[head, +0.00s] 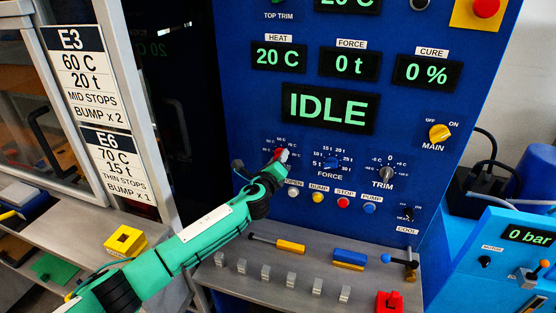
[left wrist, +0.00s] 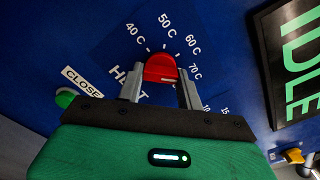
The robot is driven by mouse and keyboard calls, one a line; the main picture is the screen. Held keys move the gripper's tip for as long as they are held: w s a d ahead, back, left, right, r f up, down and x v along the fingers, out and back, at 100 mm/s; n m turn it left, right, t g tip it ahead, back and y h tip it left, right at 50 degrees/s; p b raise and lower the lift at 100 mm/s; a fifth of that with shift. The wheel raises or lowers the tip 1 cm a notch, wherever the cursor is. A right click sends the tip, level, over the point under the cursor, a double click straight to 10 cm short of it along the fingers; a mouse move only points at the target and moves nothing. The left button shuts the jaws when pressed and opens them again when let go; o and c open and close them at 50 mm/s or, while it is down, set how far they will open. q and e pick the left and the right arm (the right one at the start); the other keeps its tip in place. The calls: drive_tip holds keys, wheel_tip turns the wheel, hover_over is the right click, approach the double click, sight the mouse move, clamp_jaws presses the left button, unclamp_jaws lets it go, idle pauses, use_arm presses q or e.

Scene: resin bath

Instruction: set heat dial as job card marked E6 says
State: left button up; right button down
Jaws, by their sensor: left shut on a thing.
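The job card E6 (head: 117,160) hangs on the left frame and reads 70 C, 15 t, thin stops, bump x 1. The red heat dial (head: 280,154) is on the blue press panel, left of the blue force dial (head: 331,163). My left gripper (head: 277,161) reaches it from the lower left and partly hides it. In the left wrist view the fingers (left wrist: 159,72) are shut on the sides of the red heat dial (left wrist: 160,67). Marks from 40 C to 70 C show around it; its exact setting is unclear. My right gripper is out of view.
The heat display (head: 278,56) reads 20 C and the large display (head: 328,108) reads IDLE. Push buttons, including a red stop button (head: 343,202), sit just below the dials. Card E3 (head: 79,75) hangs above E6. A shelf with small tools and blocks lies below.

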use_arm(q)
drive_tip(key=shift+f, duration=0.15)
drive_tip(key=o, duration=1)
drive_tip(key=shift+s, duration=0.1)
drive_tip(key=b+v, duration=0.2)
drive_tip(key=v, duration=1.1)
drive_tip(key=shift+s+a+b, duration=0.1)
drive_tip(key=shift+s+b, duration=0.2)
drive_tip(key=shift+b, duration=0.05)
